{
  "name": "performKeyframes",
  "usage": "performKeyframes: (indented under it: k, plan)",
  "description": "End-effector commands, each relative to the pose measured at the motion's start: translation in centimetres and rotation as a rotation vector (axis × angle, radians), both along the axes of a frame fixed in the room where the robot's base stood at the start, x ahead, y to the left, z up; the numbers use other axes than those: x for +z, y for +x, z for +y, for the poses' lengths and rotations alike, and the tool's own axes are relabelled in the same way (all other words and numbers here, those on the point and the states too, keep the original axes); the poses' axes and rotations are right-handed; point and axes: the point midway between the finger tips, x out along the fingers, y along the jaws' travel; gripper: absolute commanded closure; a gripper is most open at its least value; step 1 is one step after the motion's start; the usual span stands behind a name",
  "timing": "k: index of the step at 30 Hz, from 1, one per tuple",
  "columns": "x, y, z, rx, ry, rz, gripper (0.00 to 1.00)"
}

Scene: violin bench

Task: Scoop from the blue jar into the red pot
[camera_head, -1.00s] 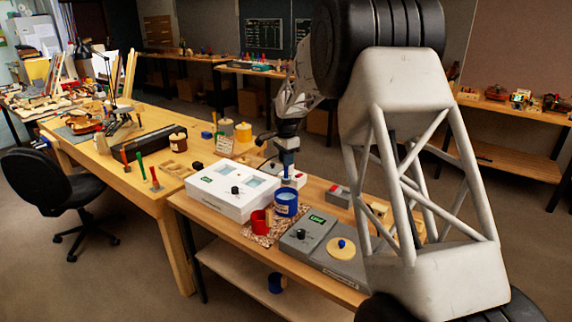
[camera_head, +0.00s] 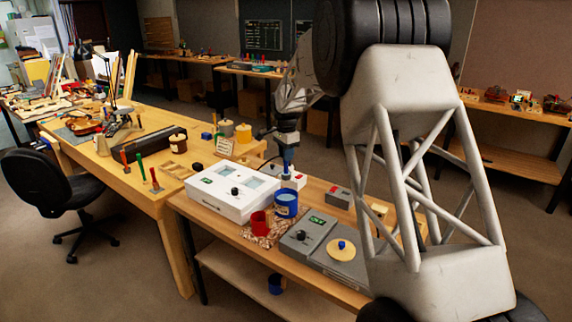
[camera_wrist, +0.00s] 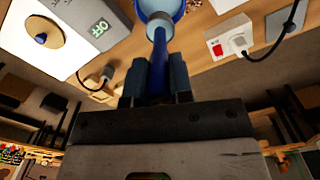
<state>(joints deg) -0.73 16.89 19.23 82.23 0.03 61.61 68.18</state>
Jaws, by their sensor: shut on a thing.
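My gripper (camera_head: 288,162) is above the jar, shut on the blue handle of a scoop (camera_wrist: 159,60). In the wrist view the handle runs between the two dark fingers (camera_wrist: 158,78) to a pale round end at the blue jar's mouth (camera_wrist: 178,9). How deep the scoop sits, and whether it holds anything, I cannot tell.
A white box instrument (camera_head: 232,189) stands left of the jar. A white unit with a red switch (camera_wrist: 217,45) and black cable lies close to the jar.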

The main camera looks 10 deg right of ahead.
Motion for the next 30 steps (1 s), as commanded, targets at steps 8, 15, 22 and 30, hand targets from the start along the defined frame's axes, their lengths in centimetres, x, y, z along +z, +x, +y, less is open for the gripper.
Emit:
performKeyframes:
  k: [8,15,22,30]
  plan:
    - [-0.3,-1.6,2.3,0.003,0.0,0.0,1.0]
    - [-1.3,-5.4,6.9,0.003,0.0,0.001,1.0]
    - [-2.2,-9.1,10.7,0.003,0.0,0.0,1.0]
    - [-2.7,-10.8,12.1,0.001,0.0,0.001,1.0]
